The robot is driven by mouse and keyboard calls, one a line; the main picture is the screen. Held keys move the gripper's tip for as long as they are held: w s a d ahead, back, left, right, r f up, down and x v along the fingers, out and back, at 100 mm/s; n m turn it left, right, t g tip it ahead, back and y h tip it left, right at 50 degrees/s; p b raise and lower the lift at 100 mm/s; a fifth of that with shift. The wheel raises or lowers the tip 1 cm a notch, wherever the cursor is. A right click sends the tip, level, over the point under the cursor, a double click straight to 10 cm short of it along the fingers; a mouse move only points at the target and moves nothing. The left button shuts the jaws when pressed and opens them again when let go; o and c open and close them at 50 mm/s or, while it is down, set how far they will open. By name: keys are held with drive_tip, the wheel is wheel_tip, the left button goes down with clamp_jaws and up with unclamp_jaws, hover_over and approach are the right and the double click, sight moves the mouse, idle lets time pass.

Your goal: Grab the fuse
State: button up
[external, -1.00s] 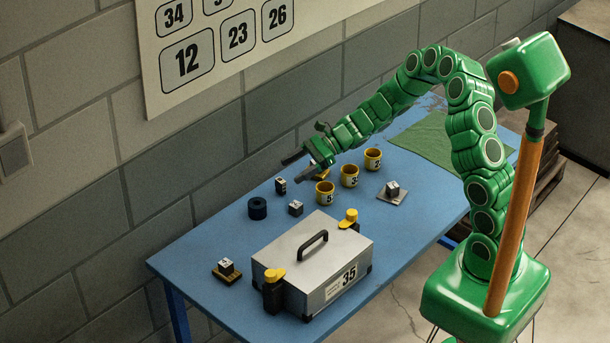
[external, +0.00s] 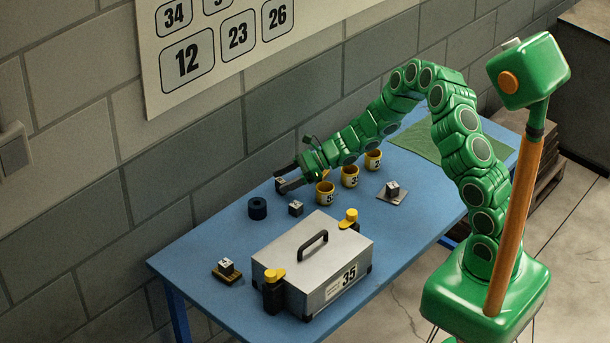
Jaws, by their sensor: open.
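No object is plainly readable as a fuse; several small dark blocks with white marked faces stand on the blue table, and I cannot tell which is meant. One small block (external: 279,185) is at my gripper (external: 283,178), partly hidden by the fingers. My gripper is open, low over the table's far side, with its fingers around or just beside that block; I cannot tell whether they touch it. A second block (external: 295,208) stands free nearer the metal case.
Yellow numbered cups (external: 325,193) stand in a row right beside my gripper. A dark roll (external: 257,208) is to its left. A metal case (external: 312,262) marked 35 with yellow-topped clamps fills the front. A green cloth (external: 450,137) lies at the right. The left of the blue table (external: 195,250) is mostly clear.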

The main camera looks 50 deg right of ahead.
sight(282, 180)
drive_tip(key=shift+x, duration=1.75)
drive_tip(key=shift+c, duration=0.3)
drive_tip(key=c, duration=1)
